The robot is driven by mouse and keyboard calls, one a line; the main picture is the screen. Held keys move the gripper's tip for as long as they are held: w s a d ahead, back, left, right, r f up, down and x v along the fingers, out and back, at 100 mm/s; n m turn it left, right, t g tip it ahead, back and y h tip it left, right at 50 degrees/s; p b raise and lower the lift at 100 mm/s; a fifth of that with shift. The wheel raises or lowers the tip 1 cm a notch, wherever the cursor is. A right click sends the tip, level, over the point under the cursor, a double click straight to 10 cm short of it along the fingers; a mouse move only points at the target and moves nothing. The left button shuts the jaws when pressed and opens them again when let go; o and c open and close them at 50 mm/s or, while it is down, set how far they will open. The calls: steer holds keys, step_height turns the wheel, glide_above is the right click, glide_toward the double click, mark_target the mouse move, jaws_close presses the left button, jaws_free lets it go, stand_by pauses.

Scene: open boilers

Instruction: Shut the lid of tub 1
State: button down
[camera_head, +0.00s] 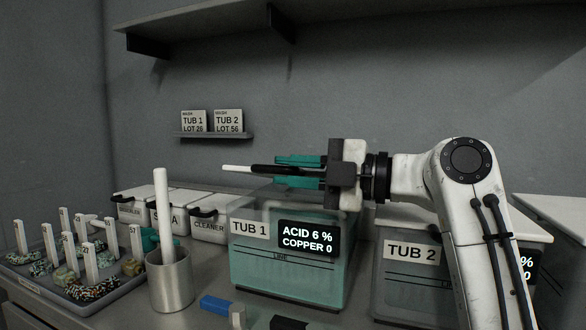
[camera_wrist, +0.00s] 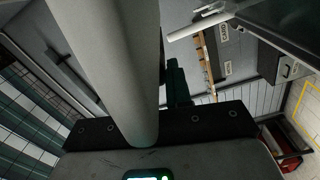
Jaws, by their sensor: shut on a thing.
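Tub 1 (camera_head: 255,268) is a see-through teal box in the middle of the bench in the head view. Its display (camera_head: 308,238) reads ACID 6 % and COPPER 0. My gripper (camera_head: 296,170) is level above tub 1, its teal fingers pointing left. It is shut on a black rod-like piece with a white end (camera_head: 238,168) that sticks out to the left. I cannot make out tub 1's lid or whether it is open; my gripper and the blur cover part of the top. A large grey cylinder (camera_wrist: 115,70) fills the middle of the wrist view.
Tub 2 (camera_head: 395,280) stands right of tub 1, behind my arm. A metal cup (camera_head: 171,285) with a white rod (camera_head: 163,200) stands left of tub 1. A tray (camera_head: 100,296) of tagged pieces is farther left. Lidded boxes (camera_head: 205,228) stand behind; a label shelf (camera_head: 215,135) is on the wall.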

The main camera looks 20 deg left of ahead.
steer(key=shift+d, duration=0.1)
steer(key=c, duration=1.1)
jaws_free()
steer(key=d, duration=1)
steer(key=shift+s+d+f, duration=0.1)
steer(key=shift+d, duration=0.3)
